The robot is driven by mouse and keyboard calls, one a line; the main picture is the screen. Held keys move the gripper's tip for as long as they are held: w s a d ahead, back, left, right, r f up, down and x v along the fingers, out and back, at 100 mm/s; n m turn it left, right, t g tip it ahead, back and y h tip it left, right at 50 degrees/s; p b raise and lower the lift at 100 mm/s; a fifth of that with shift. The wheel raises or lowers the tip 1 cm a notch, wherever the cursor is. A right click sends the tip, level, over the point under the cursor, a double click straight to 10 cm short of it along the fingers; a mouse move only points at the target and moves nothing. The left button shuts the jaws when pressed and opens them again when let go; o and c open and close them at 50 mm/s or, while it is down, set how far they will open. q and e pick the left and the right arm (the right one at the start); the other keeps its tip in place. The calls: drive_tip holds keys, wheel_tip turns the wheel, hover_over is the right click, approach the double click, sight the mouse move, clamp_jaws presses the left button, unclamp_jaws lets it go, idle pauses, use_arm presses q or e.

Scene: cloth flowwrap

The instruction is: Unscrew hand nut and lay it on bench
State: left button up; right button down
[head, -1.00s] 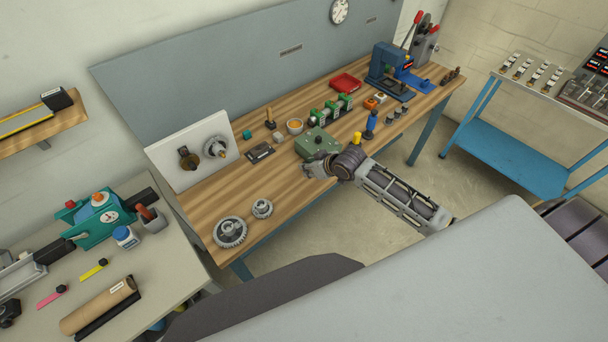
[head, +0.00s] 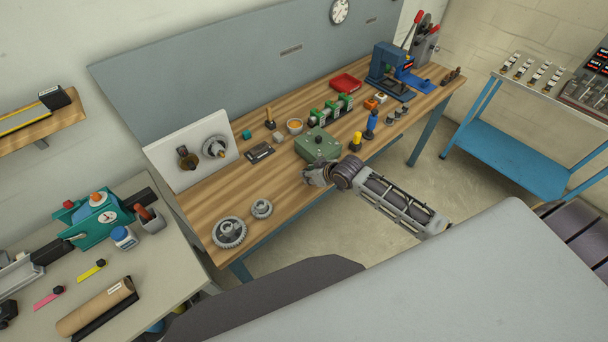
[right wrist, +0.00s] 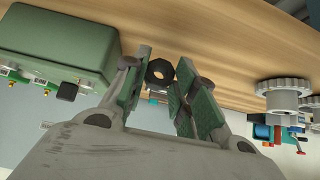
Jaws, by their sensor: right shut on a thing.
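My right gripper (head: 316,175) is low over the front part of the wooden bench (head: 275,190), just in front of the green box. In the right wrist view its fingers (right wrist: 158,85) are closed in on a dark ring-shaped nut (right wrist: 160,72), held near the fingertips. The wood lies behind the nut; I cannot tell whether the nut touches it. The nut is hidden by the gripper in the head view. A white upright panel (head: 160,155) carries a toothed gear (head: 215,146) and a brown round part (head: 187,158). My left gripper is not in view.
The green box (head: 318,147) is close behind my right gripper and shows in the right wrist view (right wrist: 60,45). Two loose gears, one large (head: 229,232) and one small (head: 261,208), lie at the bench's front left. Bare wood lies between them and the gripper.

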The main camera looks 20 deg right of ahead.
drive_tip(key=shift+f+b, duration=0.3)
drive_tip(key=shift+f, duration=0.75)
idle(0.4)
drive_tip(key=c, duration=1.1)
unclamp_jaws()
drive_tip(key=shift+o, duration=0.2)
drive_tip(key=shift+s+r, duration=0.1)
drive_tip(key=v, duration=1.1)
drive_tip(key=shift+s+r, duration=0.2)
drive_tip(key=shift+r, duration=0.1)
drive_tip(key=shift+d, duration=0.1)
